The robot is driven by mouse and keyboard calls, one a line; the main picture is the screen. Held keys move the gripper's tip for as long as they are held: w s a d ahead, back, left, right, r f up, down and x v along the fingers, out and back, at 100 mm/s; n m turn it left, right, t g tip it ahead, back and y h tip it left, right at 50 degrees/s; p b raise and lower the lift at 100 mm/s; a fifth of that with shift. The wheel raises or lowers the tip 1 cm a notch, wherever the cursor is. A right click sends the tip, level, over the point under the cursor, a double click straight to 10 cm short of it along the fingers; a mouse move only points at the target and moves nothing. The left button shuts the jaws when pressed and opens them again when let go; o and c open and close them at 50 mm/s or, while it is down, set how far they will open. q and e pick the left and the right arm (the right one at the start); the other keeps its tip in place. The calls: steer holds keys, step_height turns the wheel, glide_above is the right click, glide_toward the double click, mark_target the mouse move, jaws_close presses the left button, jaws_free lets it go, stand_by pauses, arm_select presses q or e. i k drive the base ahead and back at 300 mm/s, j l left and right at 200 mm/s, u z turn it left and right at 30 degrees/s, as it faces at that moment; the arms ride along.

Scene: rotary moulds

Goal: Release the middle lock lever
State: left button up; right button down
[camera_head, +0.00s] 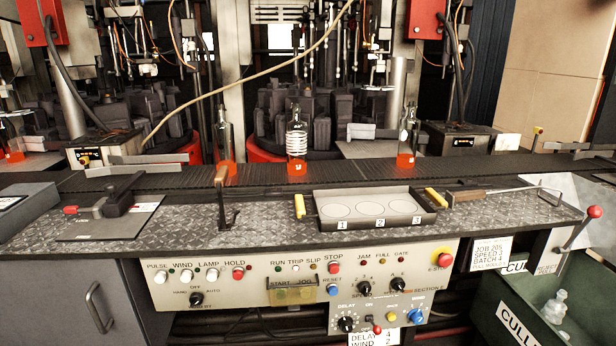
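No part is labelled as the middle lock lever, and I cannot tell which one it is. A lever with a brown grip (221,176) stands upright on the left half of the patterned metal counter, on a dark bracket. A dark clamp-like lever with a red tip (118,202) lies on a dark plate at the counter's left. A red-knobbed lever (580,228) leans up at the far right. Neither of my grippers is in view.
A tray (424,212) with three numbered circles sits mid-counter, between yellow blocks. A wooden-handled tool (470,196) lies to its right. Bottles with glowing orange bases (297,140) stand on the dark conveyor behind. The control panel (218,279) fronts the counter; a green cullet bin (520,310) is lower right.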

mark_target(96, 210)
steer(key=u, duration=1.25)
steer(key=i+j+z, duration=0.2)
steer(key=i+z, duration=0.15)
steer(key=i+j+z, duration=0.4)
steer(key=i+l, duration=0.05)
steer(key=i, duration=0.05)
